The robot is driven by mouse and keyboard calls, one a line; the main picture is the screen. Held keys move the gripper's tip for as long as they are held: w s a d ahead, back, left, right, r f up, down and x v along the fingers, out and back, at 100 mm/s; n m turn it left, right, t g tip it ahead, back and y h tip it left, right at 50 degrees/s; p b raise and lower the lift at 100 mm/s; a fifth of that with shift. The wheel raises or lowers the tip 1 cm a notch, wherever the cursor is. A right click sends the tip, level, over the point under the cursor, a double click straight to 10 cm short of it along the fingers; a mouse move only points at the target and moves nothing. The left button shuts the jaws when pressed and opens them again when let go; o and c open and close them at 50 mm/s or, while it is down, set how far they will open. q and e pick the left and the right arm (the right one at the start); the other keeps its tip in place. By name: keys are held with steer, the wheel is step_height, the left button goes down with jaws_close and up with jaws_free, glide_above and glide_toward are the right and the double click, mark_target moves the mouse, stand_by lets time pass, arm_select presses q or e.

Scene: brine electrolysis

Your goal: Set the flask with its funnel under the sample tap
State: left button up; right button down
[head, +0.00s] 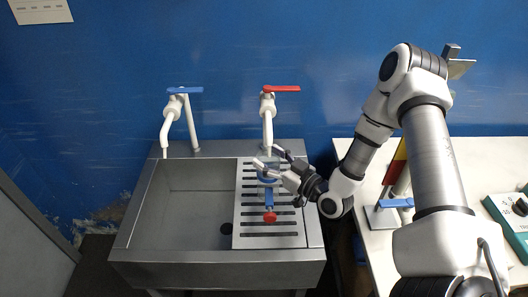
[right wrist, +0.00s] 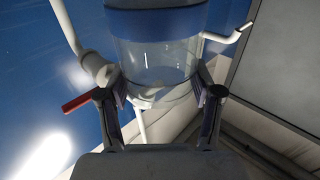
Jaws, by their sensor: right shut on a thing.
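My right gripper (head: 272,160) reaches in from the right over the slotted drainboard, close below the spout of the red-handled tap (head: 267,107). In the right wrist view its two fingers (right wrist: 160,95) are shut on the sides of a clear glass flask (right wrist: 158,62) with a broad blue band above. In the head view the fingers largely hide the glass, and a blue ring (head: 267,180) shows beside them. I cannot tell whether the flask touches the drainboard, nor make out the funnel clearly. My left gripper is not in view.
A blue-handled tap (head: 172,115) stands over the empty sink basin (head: 185,210). A blue bar with a red end (head: 269,215) shows over the slotted drainboard (head: 287,233). A white table (head: 465,165) at right holds a stand and a green device (head: 508,222).

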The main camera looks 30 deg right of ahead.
mark_target(276, 181)
steer(key=shift+s+r, duration=0.1)
steer(key=shift+s, duration=0.15)
steer(key=shift+w+f+b, duration=0.1)
steer(key=shift+f+b, duration=0.3)
steer(key=shift+b, duration=0.1)
step_height(276, 181, down, 5)
steer(key=b, duration=0.4)
steer(key=shift+f+b, duration=0.15)
steer(key=shift+b, duration=0.3)
steer(key=shift+f, duration=0.15)
steer(key=shift+f+b, duration=0.25)
steer(key=shift+b, duration=0.1)
stand_by(0.4)
steer(key=shift+c, duration=0.6)
jaws_free()
